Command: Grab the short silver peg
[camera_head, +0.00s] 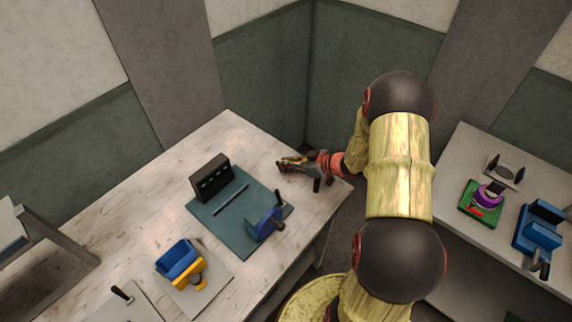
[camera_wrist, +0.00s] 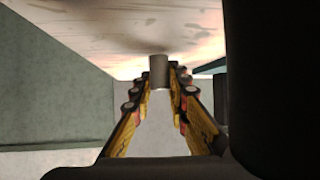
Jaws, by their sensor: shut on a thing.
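The short silver peg (camera_wrist: 158,71) shows in the wrist view as a small grey cylinder between my fingertips. My gripper (camera_wrist: 159,84) is shut on it, one yellow-and-black finger on each side. In the head view my gripper (camera_head: 281,164) is over the far right corner of the pale wooden table (camera_head: 140,180), to the right of the teal mat. The peg cannot be made out clearly in the head view.
A black block with holes (camera_head: 211,178), a long thin dark rod (camera_head: 231,199) and a blue device (camera_head: 265,223) are on the teal mat (camera_head: 213,213). A blue bin (camera_head: 178,260) and yellow piece stand nearer. A side table (camera_head: 470,160) at right holds several items.

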